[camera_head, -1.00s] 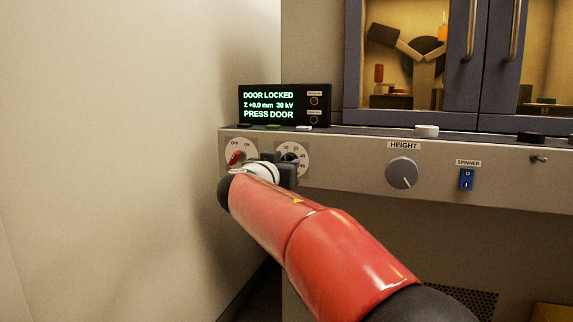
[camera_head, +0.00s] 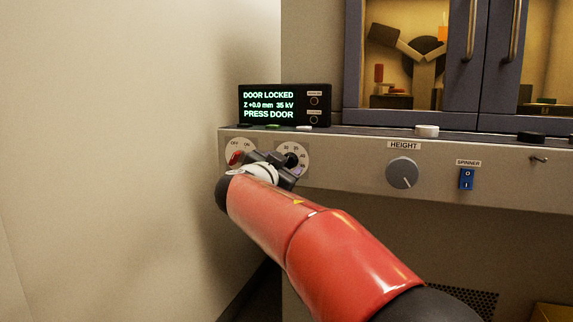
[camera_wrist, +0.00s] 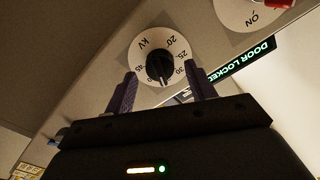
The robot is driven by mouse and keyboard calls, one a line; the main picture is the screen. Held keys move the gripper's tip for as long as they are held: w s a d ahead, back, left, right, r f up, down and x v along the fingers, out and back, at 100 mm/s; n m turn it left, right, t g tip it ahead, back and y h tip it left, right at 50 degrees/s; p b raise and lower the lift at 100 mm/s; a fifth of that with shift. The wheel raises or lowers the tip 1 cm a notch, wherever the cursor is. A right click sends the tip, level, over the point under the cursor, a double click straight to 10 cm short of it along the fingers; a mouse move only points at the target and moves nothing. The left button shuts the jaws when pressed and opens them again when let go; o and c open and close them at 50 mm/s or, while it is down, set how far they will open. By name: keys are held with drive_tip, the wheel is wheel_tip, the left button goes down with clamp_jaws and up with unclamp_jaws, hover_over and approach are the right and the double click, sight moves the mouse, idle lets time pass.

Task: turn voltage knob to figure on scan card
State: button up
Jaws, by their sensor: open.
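The voltage knob is a black knob (camera_wrist: 160,67) on a round white dial (camera_wrist: 149,42) marked kV, with figures around its edge. In the head view the dial (camera_head: 294,150) shows partly behind my gripper. My gripper (camera_head: 278,164) is open at the panel; in the wrist view its two fingers (camera_wrist: 165,84) stand on either side of the knob's near end. I cannot tell whether they touch it. The display (camera_head: 283,104) reads DOOR LOCKED, Z +0.0 mm, 35 kV, PRESS DOOR. I cannot make out a scan card.
A red OFF/ON switch (camera_head: 237,157) sits just left of the dial. The HEIGHT knob (camera_head: 402,172) and blue SPINNER switch (camera_head: 467,179) are to the right. A wall (camera_head: 120,150) rises close on the left. Cabinet doors (camera_head: 420,112) are above the panel.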

drive_tip(key=v, duration=0.7)
drive_tip(key=shift+s, duration=0.2)
drive_tip(key=shift+a, duration=0.1)
drive_tip(key=v, duration=0.7)
drive_tip(key=s+d+f+n+g, duration=0.2)
drive_tip(key=s+d+f+g, duration=0.3)
drive_tip(key=d, duration=0.4)
drive_tip(key=s+d+f+n+g, duration=0.2)
drive_tip(key=s+d+f+g, duration=0.15)
drive_tip(key=d+f, duration=0.55)
drive_tip(key=s+d+f+n+g+y, duration=0.35)
drive_tip(key=s+f+n+y, duration=0.2)
drive_tip(key=s+f, duration=0.95)
wheel_tip(320, 180, up, 16)
drive_tip(key=s+p, duration=0.1)
drive_tip(key=p, duration=1.2)
drive_tip(key=shift+s+f+t+y+p, duration=0.2)
drive_tip(key=shift+s+t+y+p, duration=0.1)
drive_tip(key=shift+s+y, duration=0.1)
